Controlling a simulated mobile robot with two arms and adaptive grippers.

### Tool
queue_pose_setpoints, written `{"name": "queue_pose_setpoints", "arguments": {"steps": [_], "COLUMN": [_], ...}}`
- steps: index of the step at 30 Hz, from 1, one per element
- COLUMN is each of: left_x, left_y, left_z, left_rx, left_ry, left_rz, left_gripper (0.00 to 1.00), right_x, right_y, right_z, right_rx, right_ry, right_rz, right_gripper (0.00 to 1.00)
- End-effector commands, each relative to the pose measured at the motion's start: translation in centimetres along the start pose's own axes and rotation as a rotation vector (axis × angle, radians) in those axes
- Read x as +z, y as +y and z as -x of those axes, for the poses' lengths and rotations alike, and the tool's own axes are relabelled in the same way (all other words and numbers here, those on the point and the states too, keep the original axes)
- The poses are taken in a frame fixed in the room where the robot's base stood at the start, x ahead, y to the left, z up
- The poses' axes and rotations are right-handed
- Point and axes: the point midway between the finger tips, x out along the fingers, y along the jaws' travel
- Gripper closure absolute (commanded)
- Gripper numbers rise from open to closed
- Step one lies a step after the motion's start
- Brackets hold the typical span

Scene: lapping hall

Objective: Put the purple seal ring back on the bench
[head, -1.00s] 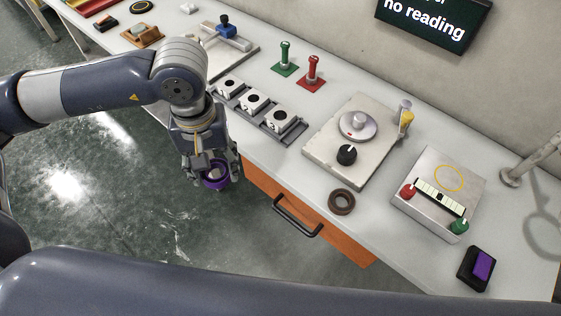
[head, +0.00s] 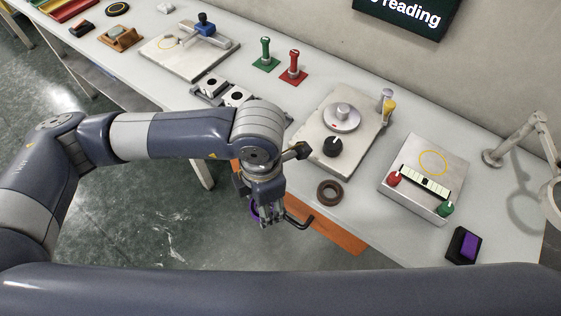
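The purple seal ring (head: 254,211) is in my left gripper (head: 268,217), mostly hidden behind the fingers. The gripper points down and appears shut on the ring. It holds the ring in front of the bench's front edge, near the black handle of the orange drawer. The grey bench (head: 292,198) runs diagonally from upper left to lower right. A dark brown ring (head: 319,193) lies flat on it, right of my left gripper. My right gripper is not in view.
On the bench stand a plate with a round spindle and black knob (head: 332,146), a metal box (head: 440,150) with red and green buttons, and a black and purple block (head: 463,246). The drawer handle (head: 298,222) juts out beside my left gripper.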

Motion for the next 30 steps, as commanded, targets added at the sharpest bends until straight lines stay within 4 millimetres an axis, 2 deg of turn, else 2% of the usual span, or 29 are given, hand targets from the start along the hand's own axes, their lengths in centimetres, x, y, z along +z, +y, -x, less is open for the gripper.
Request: {"name": "queue_pose_setpoints", "arguments": {"steps": [6, 11, 14, 21, 30], "left_x": [1.5, 2.0, 2.7, 5.3, 8.0], "left_y": [-2.0, -2.3, -1.1, 4.0, 9.3], "left_z": [-0.3, -0.4, -0.4, -0.8, -1.4], "left_rx": [-0.004, -0.005, -0.005, -0.004, -0.005], "left_ry": [-0.012, -0.014, -0.014, -0.014, -0.015], "left_rz": [0.255, 0.336, 0.35, 0.35, 0.346], "left_gripper": [0.74, 0.74, 0.74, 0.74, 0.74], "right_x": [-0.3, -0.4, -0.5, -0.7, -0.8], "right_y": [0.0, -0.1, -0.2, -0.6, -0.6], "right_z": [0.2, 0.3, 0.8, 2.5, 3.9], "right_rx": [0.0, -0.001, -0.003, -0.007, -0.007], "right_ry": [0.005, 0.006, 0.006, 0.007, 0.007], "right_rz": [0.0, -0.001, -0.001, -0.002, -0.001], "right_gripper": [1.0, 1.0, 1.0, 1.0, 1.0]}}
